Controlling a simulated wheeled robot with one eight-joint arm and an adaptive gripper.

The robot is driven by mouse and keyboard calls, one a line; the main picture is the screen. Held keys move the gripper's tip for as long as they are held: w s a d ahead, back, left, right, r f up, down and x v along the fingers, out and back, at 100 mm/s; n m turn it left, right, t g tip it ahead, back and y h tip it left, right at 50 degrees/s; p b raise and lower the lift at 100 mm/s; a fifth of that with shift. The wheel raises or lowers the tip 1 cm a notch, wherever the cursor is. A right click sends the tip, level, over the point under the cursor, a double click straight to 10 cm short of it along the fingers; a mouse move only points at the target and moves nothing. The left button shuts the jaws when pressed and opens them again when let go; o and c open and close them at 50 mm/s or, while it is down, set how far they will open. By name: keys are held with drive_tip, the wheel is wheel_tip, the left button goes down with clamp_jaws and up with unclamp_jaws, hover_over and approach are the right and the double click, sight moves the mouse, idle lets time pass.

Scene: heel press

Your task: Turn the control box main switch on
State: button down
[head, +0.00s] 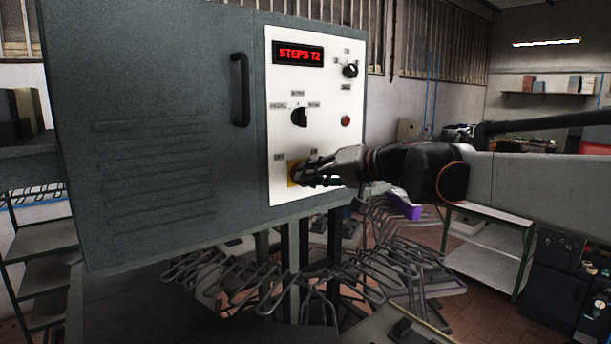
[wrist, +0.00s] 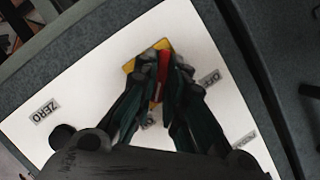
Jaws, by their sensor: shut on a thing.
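The control box (head: 160,120) is a large grey cabinet with a white panel (head: 281,100) in the head view. Its main switch is a red handle (wrist: 163,68) on a yellow plate (wrist: 158,45), low on the panel; the plate also shows in the head view (head: 291,172). My gripper (head: 302,174) reaches in from the right. In the wrist view its fingers (wrist: 164,74) are shut on the red handle, one on each side. The handle is partly hidden by the fingers. An OFF label (wrist: 208,77) lies right of the switch; another label (wrist: 148,122) is mostly covered.
A lit display (head: 299,55) reads STEPS 72. Black selector knobs (head: 299,117) (head: 350,71) and a red button (head: 345,121) are above my gripper. A black door handle (head: 240,90) is left of the panel. Bent metal frames (head: 260,275) stand below the box.

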drive_tip(key=c, duration=1.7)
unclamp_jaws()
drive_tip(key=shift+o, duration=0.2)
drive_tip(key=v, duration=1.2)
drive_tip(key=shift+s, duration=0.1)
